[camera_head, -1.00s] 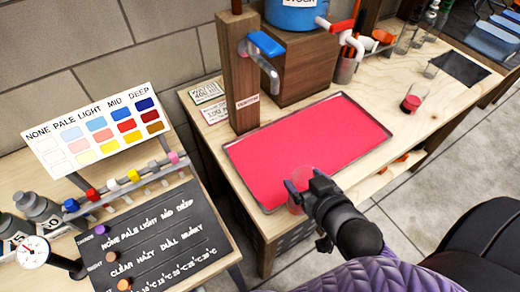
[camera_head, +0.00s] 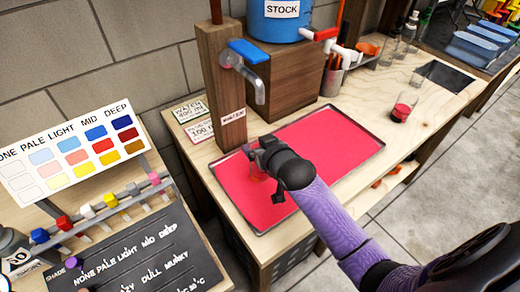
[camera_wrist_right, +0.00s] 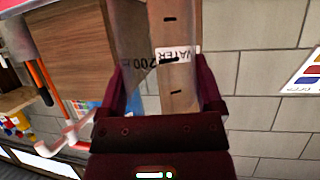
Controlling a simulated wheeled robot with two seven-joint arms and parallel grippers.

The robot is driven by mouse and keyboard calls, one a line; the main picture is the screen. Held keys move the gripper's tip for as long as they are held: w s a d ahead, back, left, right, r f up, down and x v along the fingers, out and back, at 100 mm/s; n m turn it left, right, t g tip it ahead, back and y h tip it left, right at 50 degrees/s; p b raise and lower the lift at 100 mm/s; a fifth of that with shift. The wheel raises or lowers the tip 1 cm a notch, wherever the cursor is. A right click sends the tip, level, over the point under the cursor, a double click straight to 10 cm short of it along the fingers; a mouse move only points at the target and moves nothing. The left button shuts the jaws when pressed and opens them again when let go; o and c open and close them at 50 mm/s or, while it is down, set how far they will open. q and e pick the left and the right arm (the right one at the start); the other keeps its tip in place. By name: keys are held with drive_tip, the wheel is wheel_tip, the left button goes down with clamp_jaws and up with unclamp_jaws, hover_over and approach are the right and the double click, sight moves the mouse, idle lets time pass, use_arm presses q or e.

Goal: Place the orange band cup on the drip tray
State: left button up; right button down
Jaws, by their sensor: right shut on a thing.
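A shallow metal-rimmed tray with a flat red surface, seemingly the drip tray (camera_head: 325,150), lies on the wooden bench in the head view. My right gripper (camera_head: 256,151) is over its left part, in front of the wooden tap post. It is shut on a clear cup (camera_head: 257,170), mostly hidden by the gripper in the head view. In the right wrist view, the cup (camera_wrist_right: 150,35) is see-through with dark marks, between the fingers of my right gripper (camera_wrist_right: 168,85). I cannot make out an orange band on it. My left gripper is not in view.
A wooden post (camera_head: 222,100) with a blue-handled tap (camera_head: 250,55) stands behind the tray. A blue stock tank (camera_head: 278,25) sits on a wooden block. A glass with red liquid (camera_head: 401,112) stands to the right. A colour chart (camera_head: 75,150) is at the left.

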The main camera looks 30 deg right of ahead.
drive_tip(key=shift+f, duration=0.15)
unclamp_jaws()
drive_tip(key=p+v, duration=0.4)
drive_tip(key=v, duration=0.8)
drive_tip(key=shift+p, duration=0.35)
